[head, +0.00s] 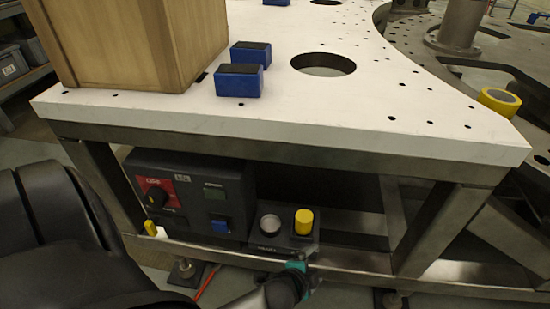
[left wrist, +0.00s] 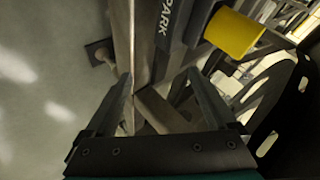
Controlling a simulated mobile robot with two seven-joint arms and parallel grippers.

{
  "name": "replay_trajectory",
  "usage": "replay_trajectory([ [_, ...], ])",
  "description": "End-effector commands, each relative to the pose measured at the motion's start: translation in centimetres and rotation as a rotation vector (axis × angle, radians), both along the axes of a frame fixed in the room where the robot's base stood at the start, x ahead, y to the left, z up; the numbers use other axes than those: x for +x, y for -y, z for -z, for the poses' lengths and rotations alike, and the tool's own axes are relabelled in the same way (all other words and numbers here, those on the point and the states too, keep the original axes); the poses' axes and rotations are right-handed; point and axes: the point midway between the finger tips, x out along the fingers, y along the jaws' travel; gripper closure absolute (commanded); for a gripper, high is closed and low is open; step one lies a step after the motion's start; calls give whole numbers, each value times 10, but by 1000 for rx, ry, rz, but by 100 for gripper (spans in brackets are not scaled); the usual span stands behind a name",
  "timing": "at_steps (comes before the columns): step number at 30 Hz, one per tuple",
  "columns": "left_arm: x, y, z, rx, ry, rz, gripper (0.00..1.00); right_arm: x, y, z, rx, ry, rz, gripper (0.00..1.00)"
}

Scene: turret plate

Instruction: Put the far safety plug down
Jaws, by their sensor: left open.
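A yellow safety plug (head: 304,221) stands upright at the right of a small dark holder (head: 268,243) low on the table frame. Beside it on the holder is an empty-looking round grey socket (head: 269,225). My left gripper (head: 308,262), with a teal band, is just below and in front of the holder, apart from the plug. In the left wrist view the gripper (left wrist: 159,73) is open with nothing between its fingers. The yellow plug (left wrist: 232,34) shows there beyond the right finger, with the word PARK beside it. My right gripper is not in view.
A dark control box (head: 190,190) with a red-plated switch is left of the holder, and a small yellow part (head: 150,228) is at its lower left. The white table top (head: 330,120) overhangs both.

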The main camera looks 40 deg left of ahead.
Motion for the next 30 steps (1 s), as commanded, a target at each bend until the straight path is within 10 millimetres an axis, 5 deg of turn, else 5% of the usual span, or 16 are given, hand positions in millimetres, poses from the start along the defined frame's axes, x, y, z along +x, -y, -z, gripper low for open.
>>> replay_trajectory([
  [3, -75, -4, 59, -225, -282, -290, 10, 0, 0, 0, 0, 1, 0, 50],
  [6, -125, 3, 86, -351, -457, -469, 10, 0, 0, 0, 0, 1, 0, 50],
  [10, -163, 13, 100, -437, -587, -598, 10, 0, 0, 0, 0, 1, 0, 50],
  [30, -172, 16, 102, -455, -619, -627, 10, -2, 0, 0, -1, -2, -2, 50],
])
